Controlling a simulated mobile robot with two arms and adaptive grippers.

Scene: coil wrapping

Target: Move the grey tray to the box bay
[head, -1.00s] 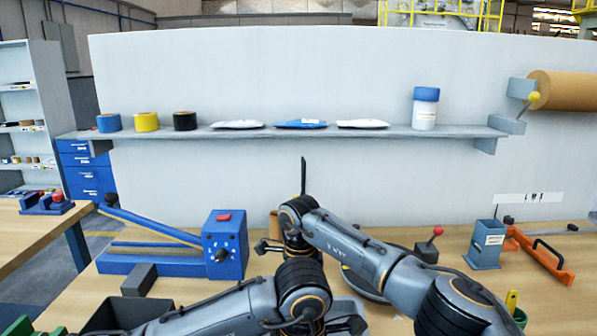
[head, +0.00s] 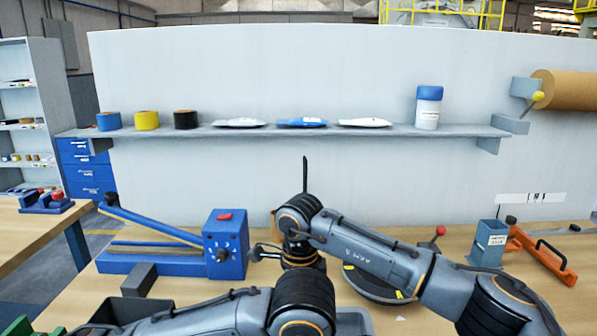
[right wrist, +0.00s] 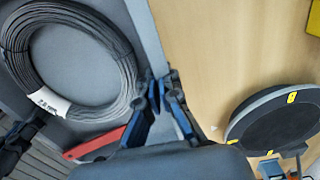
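The grey tray (head: 131,309) is at the bottom of the head view, mostly hidden behind my left arm. In the right wrist view the tray (right wrist: 147,30) fills the left side and holds a dark cable coil (right wrist: 122,82) with a white label and a red-handled tool (right wrist: 95,146). My right gripper (right wrist: 162,82) has its fingertips close together on either side of the tray's rim, seemingly pinching it. It is hidden in the head view. Dark parts at the left edge of the right wrist view may be my left gripper (right wrist: 16,143); its fingers are not clear.
A grey-blue holder (head: 487,244) and orange tool (head: 540,254) are farther right.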

